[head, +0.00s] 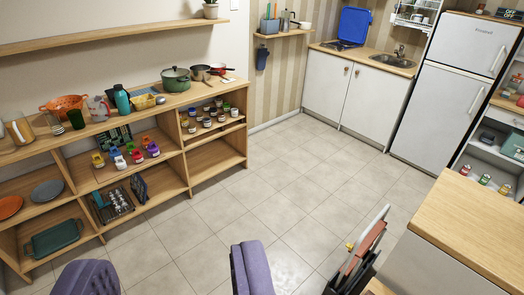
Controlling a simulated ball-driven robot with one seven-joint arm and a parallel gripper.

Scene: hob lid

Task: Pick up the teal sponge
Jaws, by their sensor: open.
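I cannot make out a teal sponge for certain in this view. A teal block-like item (514,147) sits on the right-hand shelf, cut by the frame edge; I cannot tell what it is. Other teal things are a bottle (122,100) on the long shelf unit's top and a flat tray-like dish (53,238) on its lowest level. The blue hob lid (355,24) stands raised on the far counter, left of the sink (392,61). My gripper is not in view.
Two purple padded shapes, like chair backs (252,268), rise at the bottom edge. A wooden-topped counter (470,225) and a rack of upright boards (362,250) stand at the right. A white fridge (450,90) stands behind. The tiled floor (280,185) between is clear.

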